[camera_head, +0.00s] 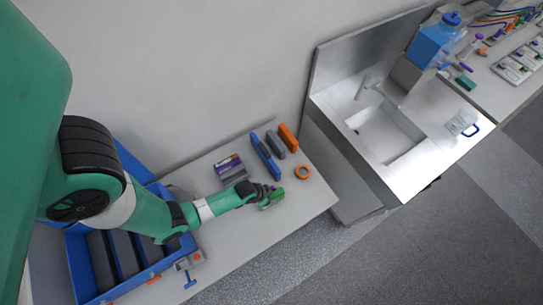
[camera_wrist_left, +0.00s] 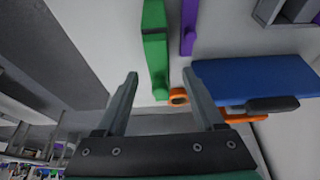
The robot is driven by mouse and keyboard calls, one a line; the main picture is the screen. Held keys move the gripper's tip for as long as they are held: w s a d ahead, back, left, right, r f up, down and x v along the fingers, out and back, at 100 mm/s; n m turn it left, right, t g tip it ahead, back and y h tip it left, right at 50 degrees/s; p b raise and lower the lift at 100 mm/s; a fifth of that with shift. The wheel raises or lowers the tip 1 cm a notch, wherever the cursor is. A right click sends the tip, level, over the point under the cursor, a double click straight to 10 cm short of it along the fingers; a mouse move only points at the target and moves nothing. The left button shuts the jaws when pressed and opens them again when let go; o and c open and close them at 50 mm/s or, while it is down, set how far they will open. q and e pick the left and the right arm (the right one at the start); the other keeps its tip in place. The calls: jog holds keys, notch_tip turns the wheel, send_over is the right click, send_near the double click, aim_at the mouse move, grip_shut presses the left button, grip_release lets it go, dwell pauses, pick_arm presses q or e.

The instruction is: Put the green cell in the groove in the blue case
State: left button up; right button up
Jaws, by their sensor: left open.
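The green cell (camera_head: 272,200) lies on the grey bench near its front edge. In the left wrist view the green cell (camera_wrist_left: 155,52) is a long stepped bar, seen just past and between the fingertips. My left gripper (camera_head: 264,191) is open at the green cell; its two fingers (camera_wrist_left: 160,74) are apart, and I see no grip on the cell. The blue case (camera_head: 76,265) stands at the left end of the bench, holding long dark blocks side by side. My arm hides part of it, and I cannot make out an empty groove. My right gripper is not in view.
A purple-and-grey block (camera_head: 229,167) lies behind my gripper. A blue slab (camera_head: 264,156), a grey block (camera_head: 275,145), an orange block (camera_head: 288,137) and an orange ring (camera_head: 303,172) lie further right. A sink (camera_head: 385,138) stands beyond the bench.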

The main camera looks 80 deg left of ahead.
aim_at(280, 197)
pick_arm(q)
jog(key=x, duration=0.3)
jog(key=shift+b, duration=0.4)
jog(key=shift+d, duration=0.1)
jog(key=shift+r, duration=0.1)
grip_shut()
dwell(0.8)
